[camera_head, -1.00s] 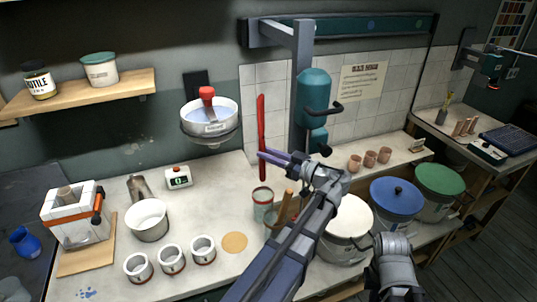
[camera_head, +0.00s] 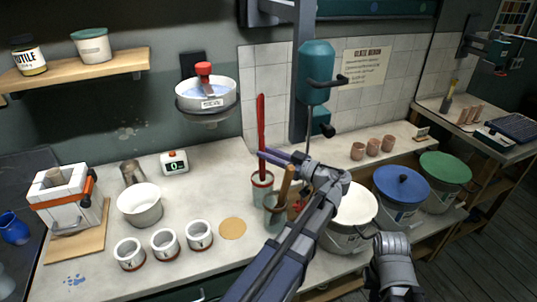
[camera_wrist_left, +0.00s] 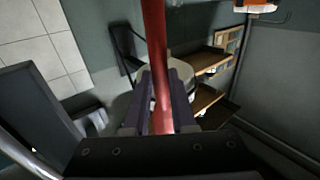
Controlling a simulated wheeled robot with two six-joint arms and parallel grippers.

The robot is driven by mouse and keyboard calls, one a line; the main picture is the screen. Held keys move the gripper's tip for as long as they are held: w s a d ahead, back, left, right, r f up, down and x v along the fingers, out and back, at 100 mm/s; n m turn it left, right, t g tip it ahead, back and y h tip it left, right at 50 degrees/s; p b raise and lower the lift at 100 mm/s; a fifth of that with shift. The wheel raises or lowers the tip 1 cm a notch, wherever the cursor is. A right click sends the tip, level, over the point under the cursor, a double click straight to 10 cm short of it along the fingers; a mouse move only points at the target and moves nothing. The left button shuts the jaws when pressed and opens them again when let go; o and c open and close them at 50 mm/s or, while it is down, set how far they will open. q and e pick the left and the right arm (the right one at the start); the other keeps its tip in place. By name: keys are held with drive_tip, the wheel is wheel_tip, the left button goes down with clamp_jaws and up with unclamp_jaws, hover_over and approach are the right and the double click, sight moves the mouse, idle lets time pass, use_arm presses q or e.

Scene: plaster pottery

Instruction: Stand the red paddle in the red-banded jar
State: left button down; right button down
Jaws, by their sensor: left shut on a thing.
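The red paddle (camera_head: 261,122) is upright in the jaws of my left gripper (camera_head: 264,155), which is shut on it. It also shows between the fingers in the left wrist view (camera_wrist_left: 157,50). The red-banded jar (camera_head: 262,192) stands on the bench right under the gripper. The paddle's lower end shows at the jar's mouth; I cannot tell how far inside it is. My right arm shows at the lower right, its gripper out of view.
A second jar (camera_head: 274,217) with wooden-handled tools stands close in front of the red-banded jar, partly behind my left arm. A round tan disc (camera_head: 232,229) lies to its left. Several white cups, a white bowl (camera_head: 140,204) and a timer (camera_head: 174,162) are further left.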

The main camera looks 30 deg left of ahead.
use_arm(q)
drive_tip(key=shift+f+b, duration=2.2)
drive_tip(key=shift+f, duration=0.3)
drive_tip(key=c, duration=0.7)
unclamp_jaws()
drive_tip(key=shift+o, duration=0.2)
drive_tip(key=d, duration=0.7)
drive_tip(key=shift+s+d, duration=0.35)
drive_tip(key=shift+d, duration=0.05)
drive_tip(key=shift+f, duration=0.15)
